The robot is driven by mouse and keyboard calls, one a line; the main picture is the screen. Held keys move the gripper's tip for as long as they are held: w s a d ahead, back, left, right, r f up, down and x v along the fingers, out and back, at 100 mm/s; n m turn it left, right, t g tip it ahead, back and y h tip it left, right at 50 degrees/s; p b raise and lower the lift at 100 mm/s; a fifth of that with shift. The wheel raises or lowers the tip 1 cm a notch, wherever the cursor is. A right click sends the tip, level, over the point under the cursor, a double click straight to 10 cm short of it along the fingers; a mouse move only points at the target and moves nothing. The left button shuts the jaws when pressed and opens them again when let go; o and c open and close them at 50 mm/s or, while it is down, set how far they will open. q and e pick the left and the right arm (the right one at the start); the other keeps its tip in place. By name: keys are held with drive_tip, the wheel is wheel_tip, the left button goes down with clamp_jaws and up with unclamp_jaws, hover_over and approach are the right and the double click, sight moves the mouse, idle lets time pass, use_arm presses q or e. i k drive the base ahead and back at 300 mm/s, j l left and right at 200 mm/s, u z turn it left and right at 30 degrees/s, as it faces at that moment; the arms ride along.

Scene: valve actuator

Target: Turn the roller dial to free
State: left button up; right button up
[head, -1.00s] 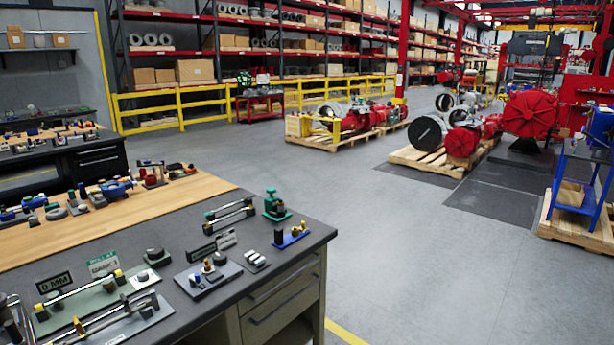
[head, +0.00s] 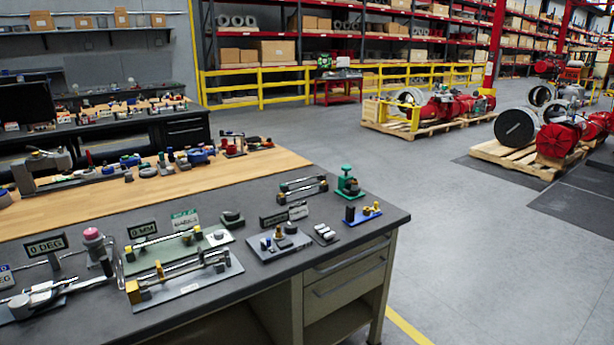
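The near workbench (head: 385,225) has a dark grey top that carries several small fixtures and dials. I cannot tell for sure which of them is the roller dial. A grey plate with small knobs (head: 279,246), a dark round knob (head: 232,217) and a green fixture (head: 347,181) stand toward its right end. A green plate with a rod (head: 180,252) and a longer grey plate with a rod (head: 186,284) lie nearer to me. No dial marking reading "free" is legible. Neither of my grippers shows in the head view.
Small signs reading 0 DEG (head: 46,245) and 0 MM (head: 142,229) stand on the bench. A wooden work surface (head: 150,195) lies behind. Open grey floor (head: 440,240) stretches right of the bench, with a loaded pallet (head: 510,158) beyond it.

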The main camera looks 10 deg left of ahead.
sight(217, 235)
drive_tip(key=u, duration=1.95)
drive_tip(key=l+u, duration=0.75)
drive_tip(key=l, duration=0.2)
drive_tip(key=l+u, duration=0.35)
drive_tip(key=l, duration=0.1)
